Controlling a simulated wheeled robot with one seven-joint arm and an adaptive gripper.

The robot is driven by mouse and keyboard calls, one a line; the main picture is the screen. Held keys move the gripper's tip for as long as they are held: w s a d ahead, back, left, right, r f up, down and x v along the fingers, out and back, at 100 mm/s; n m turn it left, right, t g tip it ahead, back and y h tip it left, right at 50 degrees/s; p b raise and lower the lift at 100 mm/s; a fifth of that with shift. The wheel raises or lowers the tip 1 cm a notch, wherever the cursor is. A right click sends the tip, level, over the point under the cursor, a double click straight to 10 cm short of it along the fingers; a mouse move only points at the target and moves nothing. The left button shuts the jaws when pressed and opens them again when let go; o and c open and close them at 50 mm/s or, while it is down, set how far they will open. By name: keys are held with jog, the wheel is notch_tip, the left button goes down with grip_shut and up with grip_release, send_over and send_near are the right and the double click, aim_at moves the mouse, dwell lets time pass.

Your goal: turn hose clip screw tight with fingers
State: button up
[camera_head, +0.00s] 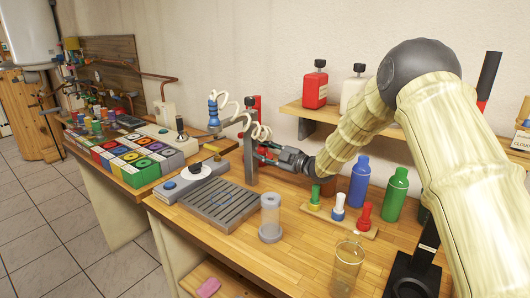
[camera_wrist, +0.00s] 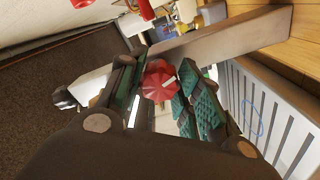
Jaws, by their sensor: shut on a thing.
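A red faceted knob (camera_wrist: 158,82) with a white mark on its face sits between the green ribbed pads of my gripper (camera_wrist: 160,92) in the wrist view. I take it to be the hose clip screw. The gripper is shut on it. In the head view my gripper (camera_head: 270,153) reaches left, behind the grey upright post (camera_head: 250,160) of a stand on the bench. A white coiled hose (camera_head: 232,108) hangs by the stand's arm, with a blue fitting (camera_head: 213,112) at its left end. The clip band and the knob's shaft are hidden.
A blue bottle (camera_head: 358,184), a green bottle (camera_head: 396,195) and a glass beaker (camera_head: 346,265) are to the right. A wall shelf (camera_head: 340,112) holds a red bottle (camera_head: 315,90).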

jog(key=m+p, duration=0.1)
jog(key=m, duration=0.4)
jog(key=shift+m, duration=0.4)
jog(key=shift+m+p, duration=0.95)
jog(key=shift+m, duration=1.15)
jog(key=shift+f, duration=0.1)
jog(key=o, duration=1)
jog(key=shift+o, duration=0.2)
jog(key=shift+s, duration=0.1)
jog(key=v, duration=1.2)
